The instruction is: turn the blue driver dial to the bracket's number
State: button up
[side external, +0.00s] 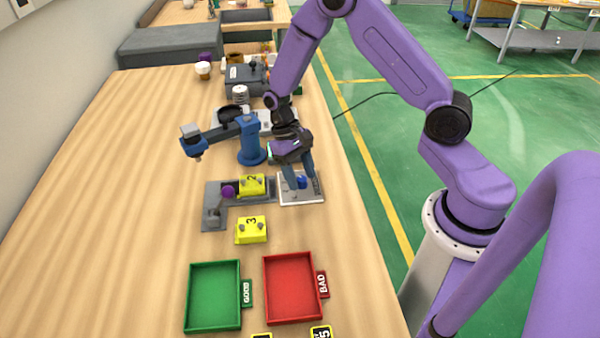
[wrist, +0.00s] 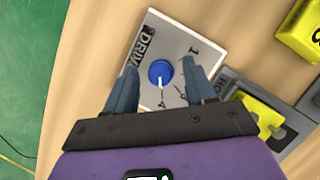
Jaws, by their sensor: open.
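The blue dial (side external: 301,182) sits on a pale plate (side external: 290,198) at the bench's right side. In the wrist view the blue dial (wrist: 159,71) has a white pointer aimed at the bottom of the picture. Its plate (wrist: 190,40) carries "DRIVE" lettering and a "1"; the other marks are hard to read. My gripper (side external: 302,189) is open over the plate, with one finger on each side of the dial; contact is unclear. A yellow bracket (side external: 252,186) marked 2 sits in the grey fixture (side external: 212,205). Another yellow bracket (side external: 251,231) marked 3 lies in front of it.
A purple ball-shaped knob (side external: 228,192) is on the grey fixture. A blue arm-like device (side external: 250,145) stands behind. A green GOOD tray (side external: 214,295) and a red BAD tray (side external: 291,288) lie at the front. The bench's left side is clear.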

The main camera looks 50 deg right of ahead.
jog(key=c, duration=1)
jog(key=n+h, duration=0.1)
jog(key=n, duration=0.2)
jog(key=shift+a, duration=0.15)
jog(key=n+h, duration=0.1)
jog(key=n, duration=0.1)
jog(key=n+h, duration=0.1)
jog(key=n, duration=0.1)
jog(key=shift+a+n+t, duration=0.1)
jog(key=shift+n+t, duration=0.3)
jog(key=n+t+h, duration=0.1)
jog(key=n, duration=0.2)
jog(key=shift+a+n, duration=0.1)
jog(key=shift+n, duration=0.2)
jog(key=shift+s+n+t+h, duration=0.1)
jog(key=shift+n+t+h, duration=0.2)
jog(key=shift+n, duration=0.75)
jog(key=shift+s+n+t+h, duration=0.1)
jog(key=shift+n+t, duration=0.3)
jog(key=shift+n, duration=0.65)
